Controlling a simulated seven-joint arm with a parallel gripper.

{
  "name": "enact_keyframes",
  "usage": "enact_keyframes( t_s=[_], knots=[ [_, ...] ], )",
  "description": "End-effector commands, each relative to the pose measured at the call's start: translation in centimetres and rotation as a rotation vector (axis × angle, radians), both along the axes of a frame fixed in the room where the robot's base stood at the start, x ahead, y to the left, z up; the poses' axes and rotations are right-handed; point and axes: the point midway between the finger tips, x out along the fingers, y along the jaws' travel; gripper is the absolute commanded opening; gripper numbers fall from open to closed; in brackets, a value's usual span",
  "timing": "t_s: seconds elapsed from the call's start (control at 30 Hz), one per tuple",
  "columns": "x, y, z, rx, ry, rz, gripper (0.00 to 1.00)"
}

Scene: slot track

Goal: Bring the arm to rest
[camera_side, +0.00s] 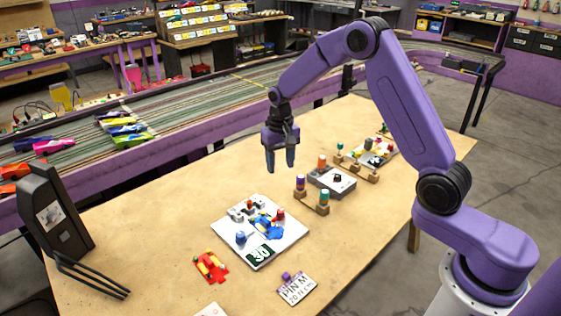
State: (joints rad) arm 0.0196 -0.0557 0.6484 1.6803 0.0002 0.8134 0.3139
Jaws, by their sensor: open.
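My gripper (280,168) hangs above the middle of the wooden table (150,225), fingers pointing down. It is open and empty, and it touches nothing. My purple arm rises from the right and bends over to it. Below and to the left of the gripper lies a white board (287,238) with grey blocks, a blue car (266,227), a red piece and a dark label.
Wooden holders with coloured pegs (312,204), a grey box (333,180) and a parts tray (377,152) stand right of the gripper. A sign card (296,289) lies near the front. A dark stand (55,213) is at left. A long slot track (190,110) runs behind the table.

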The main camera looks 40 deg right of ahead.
Motion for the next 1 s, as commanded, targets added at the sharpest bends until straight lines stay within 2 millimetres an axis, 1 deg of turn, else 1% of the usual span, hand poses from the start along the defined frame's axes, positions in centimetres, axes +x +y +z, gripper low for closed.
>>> enact_keyframes(
  t_s=[0.17,0.27,0.37,0.5,0.57,0.7,0.87,1.0],
  knots=[
    [-0.3,0.6,0.4,0.000,-0.002,0.025,0.52],
    [-1.3,1.8,1.3,0.000,-0.004,0.081,0.52],
    [-2.8,3.4,2.6,0.000,-0.006,0.165,0.52],
    [-5.8,5.6,4.2,0.002,-0.009,0.293,0.52],
    [-7.1,6.4,4.9,0.001,-0.011,0.349,0.52],
    [-10.6,7.8,6.3,0.002,-0.014,0.477,0.52],
    [-15.0,8.8,7.7,0.004,-0.017,0.623,0.52],
    [-19.0,9.2,8.6,0.005,-0.019,0.752,0.52]
  ],
)
